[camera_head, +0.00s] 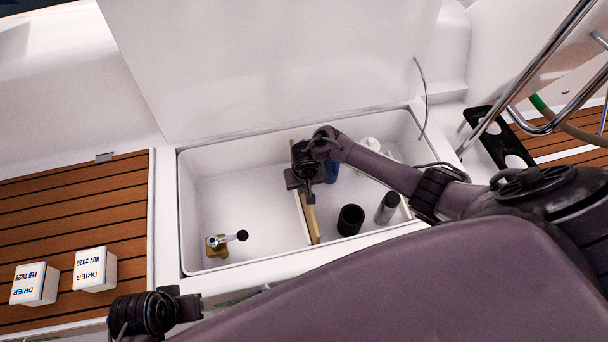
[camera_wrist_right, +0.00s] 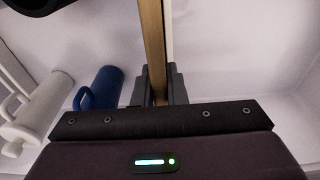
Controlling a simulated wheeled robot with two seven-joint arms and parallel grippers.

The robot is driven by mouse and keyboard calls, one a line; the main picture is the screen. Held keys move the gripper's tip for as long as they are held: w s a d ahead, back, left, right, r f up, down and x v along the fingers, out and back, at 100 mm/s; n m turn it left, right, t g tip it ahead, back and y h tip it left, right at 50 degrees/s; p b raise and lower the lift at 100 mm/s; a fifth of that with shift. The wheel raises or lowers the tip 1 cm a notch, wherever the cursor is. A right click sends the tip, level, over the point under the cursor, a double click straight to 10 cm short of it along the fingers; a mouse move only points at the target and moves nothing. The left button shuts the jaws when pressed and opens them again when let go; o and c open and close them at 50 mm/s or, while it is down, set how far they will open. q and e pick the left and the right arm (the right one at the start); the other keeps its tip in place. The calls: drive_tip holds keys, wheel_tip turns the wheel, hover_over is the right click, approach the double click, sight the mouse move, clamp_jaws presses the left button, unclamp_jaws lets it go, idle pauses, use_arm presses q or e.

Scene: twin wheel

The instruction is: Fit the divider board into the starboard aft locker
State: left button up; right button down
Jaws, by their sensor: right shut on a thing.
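The divider board (camera_head: 311,222) stands on edge inside the open white locker (camera_head: 262,205), running from front to back and splitting its floor into a left and a right part. My right gripper (camera_head: 306,184) is over the middle of the locker, shut on the top of the board. The right wrist view shows the board (camera_wrist_right: 153,45) as a tan strip between the two dark fingers (camera_wrist_right: 157,88). Whether the board's lower edge is seated is hidden. My left gripper (camera_head: 180,305) is low at the front left, outside the locker, and its jaws cannot be made out.
Right of the board are a blue mug (camera_wrist_right: 100,90), a white jug (camera_wrist_right: 38,108), a black cylinder (camera_head: 350,220) and a grey cylinder (camera_head: 387,208). Left is a brass fitting (camera_head: 216,244). The lid (camera_head: 270,65) stands raised behind. Two drier boxes (camera_head: 95,270) sit on the teak deck (camera_head: 80,215).

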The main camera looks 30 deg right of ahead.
drive_tip(key=shift+f+b, duration=0.65)
drive_tip(key=shift+f, duration=0.3)
drive_tip(key=c, duration=1.4)
unclamp_jaws()
